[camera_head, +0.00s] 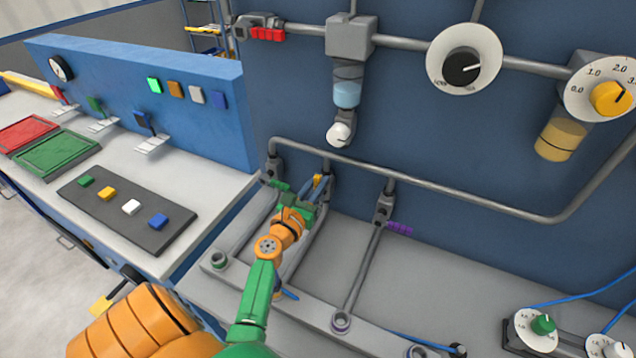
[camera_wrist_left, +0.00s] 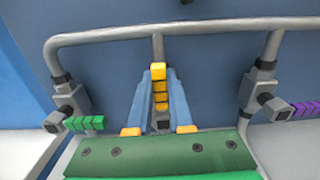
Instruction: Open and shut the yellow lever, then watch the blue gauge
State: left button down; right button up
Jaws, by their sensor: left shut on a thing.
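The yellow lever (camera_wrist_left: 159,88) is a ribbed yellow handle on the middle pipe branch. A small yellow part of it shows in the head view (camera_head: 317,181). My left gripper (camera_head: 313,187) is at this branch; in the left wrist view its two blue fingers (camera_wrist_left: 158,78) stand either side of the lever, shut on it. The lever sticks out towards the wrist camera, and its valve body is mostly hidden. No plainly blue gauge shows; a white dial with a black pointer (camera_head: 464,60) is on the wall near a tube of blue liquid (camera_head: 347,94). My right gripper is not in view.
A green lever (camera_wrist_left: 84,123) is to the left and a purple lever (camera_wrist_left: 303,107) to the right on neighbouring branches. A curved pipe (camera_head: 450,190) runs above. A white worktop with buttons (camera_head: 130,207) is at left.

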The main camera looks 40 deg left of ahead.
pick_arm(q)
jog(key=c, duration=0.8)
grip_release()
jog(key=v, duration=0.7)
jog(key=shift+b, duration=0.3)
